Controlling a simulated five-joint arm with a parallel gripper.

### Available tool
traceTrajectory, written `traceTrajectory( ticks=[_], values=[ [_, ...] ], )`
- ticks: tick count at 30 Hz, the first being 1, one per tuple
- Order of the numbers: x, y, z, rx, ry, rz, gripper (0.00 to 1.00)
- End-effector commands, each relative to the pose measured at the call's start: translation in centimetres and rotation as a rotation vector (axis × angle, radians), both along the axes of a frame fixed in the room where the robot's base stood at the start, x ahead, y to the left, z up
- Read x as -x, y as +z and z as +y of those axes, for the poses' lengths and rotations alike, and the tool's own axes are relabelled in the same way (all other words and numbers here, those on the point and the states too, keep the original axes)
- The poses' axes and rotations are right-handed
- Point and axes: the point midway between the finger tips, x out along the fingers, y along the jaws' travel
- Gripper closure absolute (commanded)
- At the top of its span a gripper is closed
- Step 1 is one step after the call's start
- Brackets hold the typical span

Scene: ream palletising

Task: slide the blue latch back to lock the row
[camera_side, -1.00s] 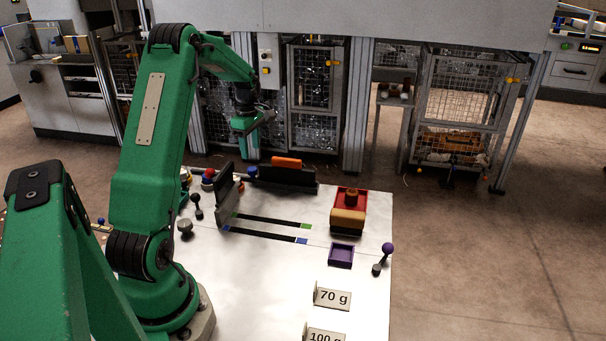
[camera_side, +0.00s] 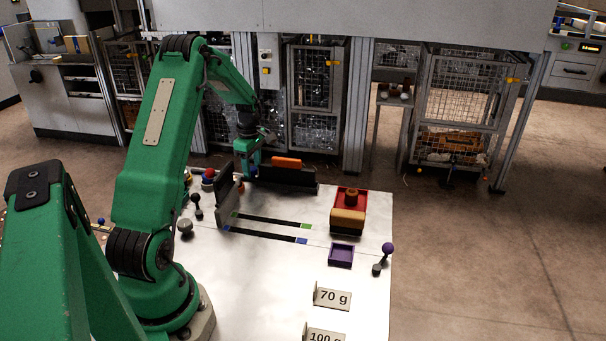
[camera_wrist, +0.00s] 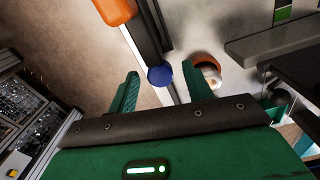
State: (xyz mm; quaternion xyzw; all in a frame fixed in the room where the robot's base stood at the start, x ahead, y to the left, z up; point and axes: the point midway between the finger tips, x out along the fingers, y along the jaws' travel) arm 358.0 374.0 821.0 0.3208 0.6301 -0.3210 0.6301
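The blue latch shows in the wrist view as a round blue knob (camera_wrist: 160,76) at the end of a dark rail (camera_wrist: 146,30). My gripper (camera_wrist: 161,69) is open, with one green finger on each side of the knob and a visible gap to each. I cannot tell how far the fingertips are above or below the knob. In the side view my gripper (camera_side: 247,166) is low at the left end of the dark back wall (camera_side: 287,178); it hides most of the latch there.
An orange block (camera_side: 286,162) is on the back wall. A second dark wall (camera_side: 227,192) stands close at the left. Slots with green and blue ends (camera_side: 301,240) run across the table. A red-and-tan stack (camera_side: 348,216) and purple tray (camera_side: 341,255) are at the right.

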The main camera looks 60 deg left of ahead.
Motion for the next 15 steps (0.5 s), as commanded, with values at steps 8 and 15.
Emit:
traceTrajectory(
  ticks=[8,15],
  values=[
    [0.0,0.03,0.0,0.0,0.0,0.0,1.0],
    [0.67,0.05,0.71,0.0,0.002,0.0,1.0]
  ],
)
